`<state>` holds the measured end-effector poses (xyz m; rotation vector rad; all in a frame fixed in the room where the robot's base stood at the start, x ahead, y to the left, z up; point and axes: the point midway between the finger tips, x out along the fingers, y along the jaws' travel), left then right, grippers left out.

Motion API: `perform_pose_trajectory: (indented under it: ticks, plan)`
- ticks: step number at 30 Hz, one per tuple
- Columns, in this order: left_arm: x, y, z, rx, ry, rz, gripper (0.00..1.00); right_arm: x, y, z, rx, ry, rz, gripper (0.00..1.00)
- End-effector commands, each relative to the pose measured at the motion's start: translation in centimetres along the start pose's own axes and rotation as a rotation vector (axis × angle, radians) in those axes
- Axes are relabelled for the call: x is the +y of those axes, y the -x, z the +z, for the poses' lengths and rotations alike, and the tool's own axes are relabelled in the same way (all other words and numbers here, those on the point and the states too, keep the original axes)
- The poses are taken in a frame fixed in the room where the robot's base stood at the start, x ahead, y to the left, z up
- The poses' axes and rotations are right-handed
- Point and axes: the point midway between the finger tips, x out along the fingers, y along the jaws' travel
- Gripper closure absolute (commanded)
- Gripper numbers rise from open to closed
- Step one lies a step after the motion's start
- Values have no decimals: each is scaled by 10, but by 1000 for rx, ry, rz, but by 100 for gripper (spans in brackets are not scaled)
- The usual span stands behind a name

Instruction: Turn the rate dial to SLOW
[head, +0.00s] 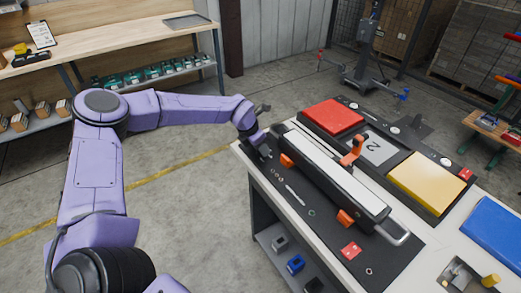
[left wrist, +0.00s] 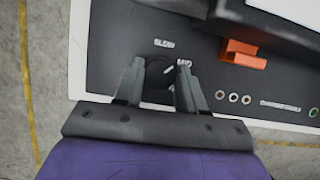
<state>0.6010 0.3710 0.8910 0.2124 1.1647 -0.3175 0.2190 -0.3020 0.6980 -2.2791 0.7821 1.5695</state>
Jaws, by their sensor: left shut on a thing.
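The rate dial (left wrist: 158,74) is a dark round knob on a black panel, seen in the left wrist view between my left gripper's fingers. White letters SLOW (left wrist: 164,43) stand above it, and MID (left wrist: 184,63) stands to its upper right, partly beside a finger. My left gripper (left wrist: 159,83) is shut on the dial, with one finger on each side. In the head view my left gripper (head: 262,150) is at the far left corner of the bench panel, and the dial is hidden there. The dial's pointer is not clear. My right gripper is not in view.
A long white-topped machine (head: 335,175) with orange clamps lies beside the dial on the black panel. Red (head: 333,115) and yellow (head: 427,182) pads lie beyond it. Open floor lies left of the bench.

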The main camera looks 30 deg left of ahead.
Motion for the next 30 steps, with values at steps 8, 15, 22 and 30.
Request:
perform_pose_trajectory:
  ticks: [8,15,22,30]
  plan:
    - [-1,-5,-1,0,236,102,91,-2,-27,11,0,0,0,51]
    - [-3,-5,-1,0,433,183,91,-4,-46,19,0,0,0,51]
    - [-4,-4,0,1,581,243,91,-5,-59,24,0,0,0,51]
    - [-5,-2,1,2,681,283,91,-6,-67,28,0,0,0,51]
